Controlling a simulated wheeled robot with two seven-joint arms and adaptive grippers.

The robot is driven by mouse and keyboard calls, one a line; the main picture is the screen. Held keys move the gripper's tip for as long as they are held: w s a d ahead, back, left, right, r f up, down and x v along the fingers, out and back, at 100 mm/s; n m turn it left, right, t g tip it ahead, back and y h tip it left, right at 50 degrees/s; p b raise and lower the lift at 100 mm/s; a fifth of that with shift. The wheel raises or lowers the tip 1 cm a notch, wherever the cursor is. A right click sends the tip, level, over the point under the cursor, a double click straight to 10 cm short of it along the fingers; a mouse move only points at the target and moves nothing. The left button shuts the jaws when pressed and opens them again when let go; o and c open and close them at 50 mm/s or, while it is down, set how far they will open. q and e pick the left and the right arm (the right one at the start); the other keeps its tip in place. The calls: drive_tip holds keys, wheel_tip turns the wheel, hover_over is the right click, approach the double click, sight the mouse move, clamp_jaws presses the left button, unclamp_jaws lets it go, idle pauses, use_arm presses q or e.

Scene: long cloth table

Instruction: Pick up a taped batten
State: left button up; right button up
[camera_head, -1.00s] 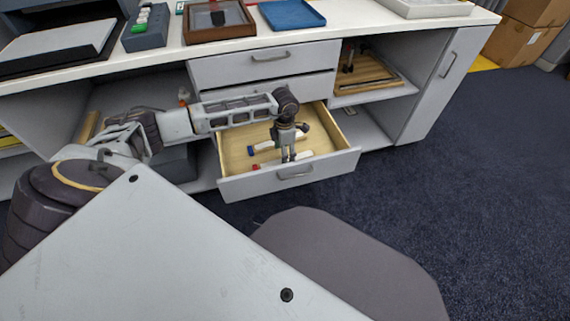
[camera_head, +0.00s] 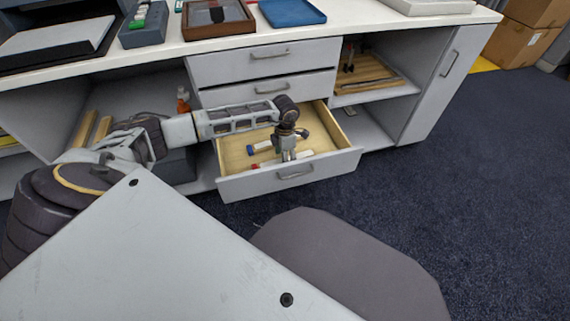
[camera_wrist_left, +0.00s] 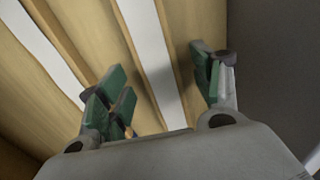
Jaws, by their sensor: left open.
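Two battens lie side by side in the open drawer (camera_head: 238,158). One has a blue end (camera_head: 251,150); the nearer one has a red end (camera_head: 256,166). My left gripper (camera_head: 288,157) reaches down into the drawer over the nearer batten and hides part of it. In the left wrist view, my left gripper (camera_wrist_left: 160,90) is open, with green-padded fingers on either side of a pale strip (camera_wrist_left: 150,50), which looks like one batten. Another pale strip (camera_wrist_left: 45,45) lies to the left, outside the fingers. Contact with the batten cannot be told. My right gripper is not in view.
The drawer front (camera_head: 290,175) and side walls surround the gripper closely. Closed drawers (camera_head: 265,60) stand above it. A shelf with a wooden tray (camera_head: 365,75) is to the right. The counter holds a blue tray (camera_head: 292,12) and a brown case (camera_head: 217,17).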

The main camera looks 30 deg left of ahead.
use_arm(q)
drive_tip(key=shift+f, duration=0.7)
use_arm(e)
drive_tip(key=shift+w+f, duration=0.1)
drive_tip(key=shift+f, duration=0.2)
use_arm(q)
drive_tip(key=c, duration=1.2)
drive_tip(key=shift+o, duration=0.2)
drive_tip(key=shift+r, duration=0.1)
drive_tip(key=shift+r, duration=0.75)
wheel_tip(320, 180, up, 8)
drive_tip(key=p, duration=0.3)
drive_tip(key=shift+r, duration=0.2)
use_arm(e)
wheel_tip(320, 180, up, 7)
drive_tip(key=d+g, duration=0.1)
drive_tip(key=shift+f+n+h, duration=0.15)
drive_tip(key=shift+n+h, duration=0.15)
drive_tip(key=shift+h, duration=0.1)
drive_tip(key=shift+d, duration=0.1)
